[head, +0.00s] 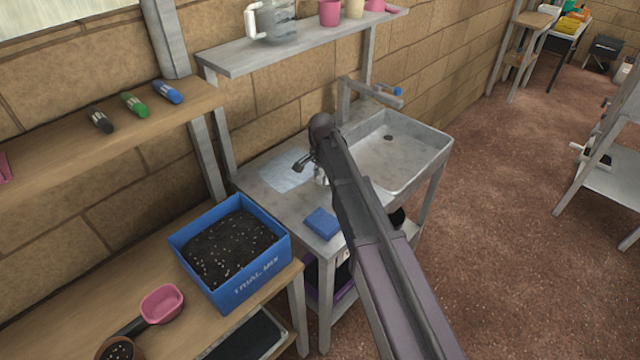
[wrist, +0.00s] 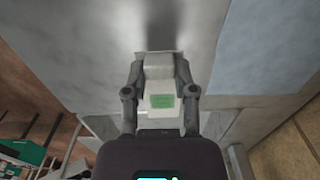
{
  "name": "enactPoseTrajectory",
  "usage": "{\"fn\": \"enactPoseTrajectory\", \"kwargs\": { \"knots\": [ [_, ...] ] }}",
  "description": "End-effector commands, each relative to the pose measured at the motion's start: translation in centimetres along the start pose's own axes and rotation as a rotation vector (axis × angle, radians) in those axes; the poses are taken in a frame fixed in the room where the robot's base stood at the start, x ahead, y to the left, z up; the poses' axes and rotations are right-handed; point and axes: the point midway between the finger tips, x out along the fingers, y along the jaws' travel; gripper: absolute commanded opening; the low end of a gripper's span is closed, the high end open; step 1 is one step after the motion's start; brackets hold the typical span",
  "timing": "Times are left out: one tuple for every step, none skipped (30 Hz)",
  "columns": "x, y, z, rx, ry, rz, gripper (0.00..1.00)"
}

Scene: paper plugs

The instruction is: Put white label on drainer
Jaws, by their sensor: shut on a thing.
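My gripper (head: 309,161) is over the grey drainer surface (head: 282,203) to the left of the sink basin. It is shut on a small white thing, which I take to be the white label (wrist: 159,83), with a green patch on its face. The wrist view shows it between the two fingers of my gripper (wrist: 160,65). In the head view a bit of white shows just under the gripper. The drainer surface (wrist: 105,35) fills much of the wrist view, close ahead of the fingertips. I cannot tell whether the label touches it.
A pale blue sheet (head: 289,171) lies on the drainer, and a blue sponge-like block (head: 321,222) sits near its front edge. The basin (head: 405,160) and tap (head: 368,92) are to the right. A blue soil tray (head: 226,284) stands on the bench at left.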

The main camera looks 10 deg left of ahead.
Motion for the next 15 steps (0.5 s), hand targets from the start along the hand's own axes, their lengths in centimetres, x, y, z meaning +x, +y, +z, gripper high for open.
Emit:
{"fn": "enactPoseTrajectory", "kwargs": {
  "knots": [
    [0.1,-0.7,-0.2,0.0,0.0,0.0,0.13],
    [0.1,-1.0,-0.4,0.0,0.0,0.0,0.13],
    [0.6,-0.9,-0.3,0.0,0.0,0.0,0.13],
    [0.9,-0.8,-0.3,0.0,0.0,0.0,0.13],
    [1.2,-0.8,-0.2,0.0,0.0,0.0,0.13],
    [1.6,-0.8,-0.2,0.0,0.0,0.0,0.13],
    [1.9,-0.8,-0.2,0.0,0.0,0.0,0.13],
    [2.1,-0.8,-0.2,0.0,0.0,0.0,0.13],
    [2.5,-0.8,-0.2,0.0,0.0,0.0,0.13],
    [2.7,-0.8,-0.2,0.0,0.0,0.0,0.13],
    [2.9,-0.8,-0.2,0.0,0.0,0.0,0.13],
    [3.2,-0.8,-0.2,0.0,0.0,0.0,0.13],
    [3.3,-0.8,-0.2,0.0,0.0,0.0,0.13],
    [3.5,-0.8,-0.2,0.0,0.0,0.0,0.13],
    [3.6,-0.8,-0.2,0.0,0.0,0.0,0.13]
  ]
}}
